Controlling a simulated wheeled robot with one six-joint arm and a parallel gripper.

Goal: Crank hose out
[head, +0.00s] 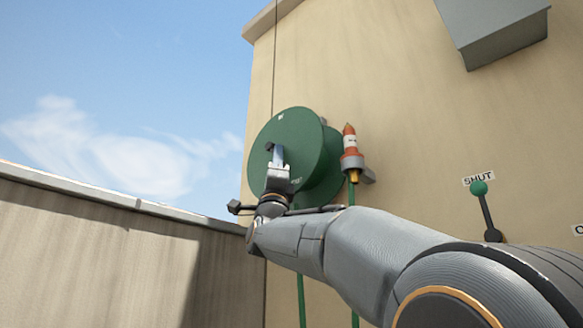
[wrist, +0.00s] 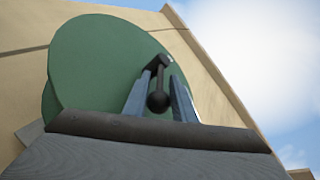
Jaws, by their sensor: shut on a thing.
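A green hose reel (head: 292,135) is mounted on the beige wall, and its round face fills much of the wrist view (wrist: 95,65). A dark crank handle (wrist: 157,100) stands out from the reel's face. My gripper (head: 277,152) is in front of the reel, with its two fingers (wrist: 159,92) on either side of the crank handle and shut on it. In the head view my gripper hides most of the crank; a dark end of it (head: 269,146) shows. Green hose (head: 301,300) hangs below the reel.
An orange-and-white nozzle (head: 350,145) sits upright in a bracket right of the reel, with green hose (head: 354,240) below it. A green-knobbed lever (head: 480,188) stands by a SHUT label. A grey box (head: 490,28) juts out above. A parapet (head: 100,250) runs along the left.

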